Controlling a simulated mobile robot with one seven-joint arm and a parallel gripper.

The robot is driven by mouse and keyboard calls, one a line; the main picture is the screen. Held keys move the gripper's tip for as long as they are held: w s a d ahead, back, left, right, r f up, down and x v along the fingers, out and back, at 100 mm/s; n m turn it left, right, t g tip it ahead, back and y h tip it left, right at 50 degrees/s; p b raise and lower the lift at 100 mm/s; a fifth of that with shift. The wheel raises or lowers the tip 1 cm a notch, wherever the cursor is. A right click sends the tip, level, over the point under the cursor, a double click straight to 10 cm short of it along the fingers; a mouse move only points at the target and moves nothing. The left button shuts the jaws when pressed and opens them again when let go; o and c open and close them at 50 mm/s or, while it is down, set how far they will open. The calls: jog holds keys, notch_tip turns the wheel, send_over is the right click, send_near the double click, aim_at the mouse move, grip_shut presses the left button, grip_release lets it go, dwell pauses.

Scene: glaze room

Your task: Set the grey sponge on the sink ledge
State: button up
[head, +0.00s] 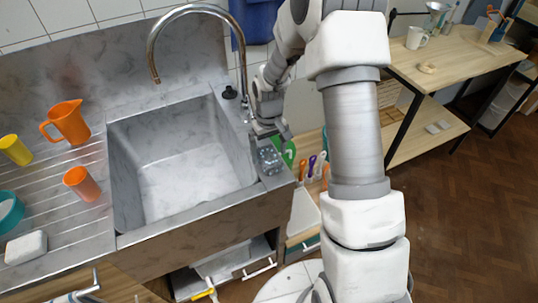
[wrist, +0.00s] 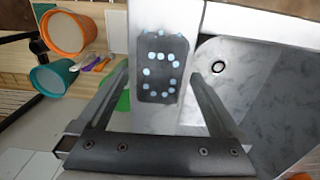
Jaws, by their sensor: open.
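The grey sponge (head: 268,160) is a dark grey block with pale blue dots. It lies flat on the sink ledge (head: 277,181), the narrow metal strip right of the basin, near its front end. In the wrist view the sponge (wrist: 163,95) lies on the pale ledge (wrist: 152,17). My gripper (head: 271,136) is just above and behind the sponge in the head view. In the wrist view my gripper (wrist: 160,73) is open, with one finger to each side of the sponge and gaps visible. Nothing is held.
The sink basin (head: 185,165) is empty, with a tall curved tap (head: 152,55) behind. Left on the drainboard are an orange jug (head: 66,122), an orange cup (head: 82,184), a yellow cup (head: 15,150) and a white block (head: 26,247). Tools (head: 312,166) stand right of the ledge.

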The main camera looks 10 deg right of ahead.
aim_at(269, 156)
jog(key=s+r+t, duration=0.1)
jog(key=s+r, duration=0.4)
jog(key=r, duration=0.7)
jog(key=s+r+t, duration=0.2)
jog(key=s+r, duration=0.2)
jog(key=r, duration=0.8)
jog(key=s+r+m+t, duration=0.1)
jog(key=s+r, duration=0.1)
jog(key=s, duration=0.5)
jog(key=s+r+m+t, duration=0.1)
jog(key=s+r, duration=0.2)
jog(key=s, duration=0.5)
jog(key=shift+t, duration=0.3)
jog(key=shift+c, duration=0.2)
